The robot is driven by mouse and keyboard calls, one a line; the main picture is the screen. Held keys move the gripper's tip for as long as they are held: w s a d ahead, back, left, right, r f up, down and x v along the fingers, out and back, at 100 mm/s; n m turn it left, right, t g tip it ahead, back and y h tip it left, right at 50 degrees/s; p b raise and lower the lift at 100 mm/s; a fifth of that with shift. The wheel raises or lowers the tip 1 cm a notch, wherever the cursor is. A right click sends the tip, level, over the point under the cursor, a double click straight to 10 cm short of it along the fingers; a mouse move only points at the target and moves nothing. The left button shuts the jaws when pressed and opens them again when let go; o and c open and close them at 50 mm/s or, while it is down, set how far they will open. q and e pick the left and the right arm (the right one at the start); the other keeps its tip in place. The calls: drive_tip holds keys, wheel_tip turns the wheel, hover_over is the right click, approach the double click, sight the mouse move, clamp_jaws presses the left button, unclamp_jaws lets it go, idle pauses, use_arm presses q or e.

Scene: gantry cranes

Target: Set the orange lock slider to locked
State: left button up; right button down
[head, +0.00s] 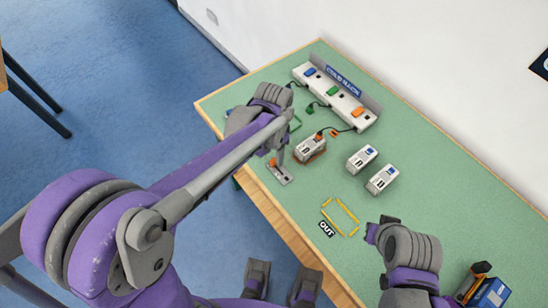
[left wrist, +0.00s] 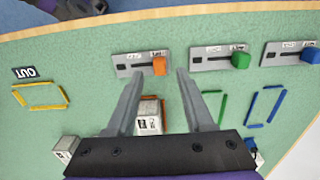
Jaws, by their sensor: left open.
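The orange lock slider (left wrist: 160,66) is an orange knob on a grey plate with a dark slot. In the left wrist view the knob sits at the right end of its slot; the labels above are too small to read. In the head view the slider plate (head: 280,174) lies near the table's front edge, partly hidden by my left arm. My left gripper (left wrist: 160,74) is open and empty, its fingertips on either side of the knob in that view. I cannot tell whether they touch it.
A green slider (left wrist: 240,61) and a blue slider (left wrist: 310,56) lie to the right of the orange one. Several white boxes, a white socket strip (head: 334,97) and a yellow OUT outline (head: 341,216) are on the green table.

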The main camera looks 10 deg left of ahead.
sight(274, 161)
use_arm(q)
drive_tip(key=shift+f, duration=1.5)
drive_tip(key=shift+c, duration=0.3)
clamp_jaws()
